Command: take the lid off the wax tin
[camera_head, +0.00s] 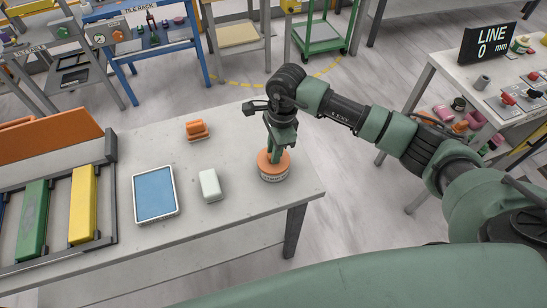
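The wax tin (274,174) is a short round tin with a pale, lettered side. It stands upright near the right end of the stone-topped table. Its orange lid (264,161) sits on top. My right gripper (275,157) points straight down onto the lid, and its green fingers reach the lid's top. The fingers are small here and partly overlap, so I cannot tell whether they grip the lid. My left gripper is not in view.
A white block (210,186), a blue pad in a white tray (154,194) and an orange handled tool (196,130) lie left of the tin. A rack with green (33,218) and yellow bars (83,205) is further left. The table's right edge is close to the tin.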

